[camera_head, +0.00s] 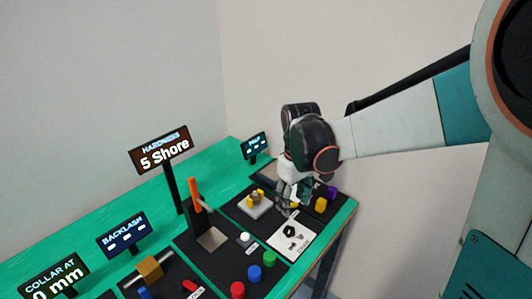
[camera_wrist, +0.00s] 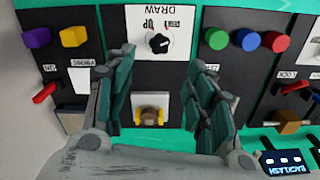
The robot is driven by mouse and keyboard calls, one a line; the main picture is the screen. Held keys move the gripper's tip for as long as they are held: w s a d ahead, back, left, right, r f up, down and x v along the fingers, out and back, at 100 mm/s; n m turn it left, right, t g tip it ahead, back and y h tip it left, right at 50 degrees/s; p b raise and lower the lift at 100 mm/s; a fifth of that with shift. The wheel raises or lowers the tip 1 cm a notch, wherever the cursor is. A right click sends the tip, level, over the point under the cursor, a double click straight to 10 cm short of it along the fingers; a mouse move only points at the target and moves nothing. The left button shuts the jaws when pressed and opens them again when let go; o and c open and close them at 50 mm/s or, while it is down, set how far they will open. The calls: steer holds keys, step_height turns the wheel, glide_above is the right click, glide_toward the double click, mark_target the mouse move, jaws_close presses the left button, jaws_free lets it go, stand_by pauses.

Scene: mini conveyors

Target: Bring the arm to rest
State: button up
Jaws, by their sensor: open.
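My gripper (camera_head: 291,195) is at the right part of the green table (camera_head: 110,218), above the black panels, at the end of my raised arm. In the wrist view my gripper (camera_wrist: 160,100) has its two teal-padded fingers spread wide with nothing between them. Beyond the fingertips a white block with yellow parts and a brown middle (camera_wrist: 151,110) stands on a black panel. The same white block (camera_head: 256,206) shows left of my gripper in the head view. I cannot tell the exact height of the fingers above the panel.
A white dial plate (camera_head: 290,240) lies in front of my gripper. Blue, green and red buttons (camera_head: 269,258) stand left of it; yellow and purple ones (camera_head: 321,204) stand right. A "HARDNESS 5 Shore" sign (camera_head: 162,151) and an orange upright lever (camera_head: 194,193) rise at left.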

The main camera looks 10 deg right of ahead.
steer(key=s+r+m+t, duration=0.4)
steer(key=s+r+t, duration=0.3)
steer(key=s, duration=0.7)
steer(key=shift+s+d+r+m, duration=0.15)
steer(key=shift+s+r+m, duration=0.2)
steer(key=shift+r, duration=0.85)
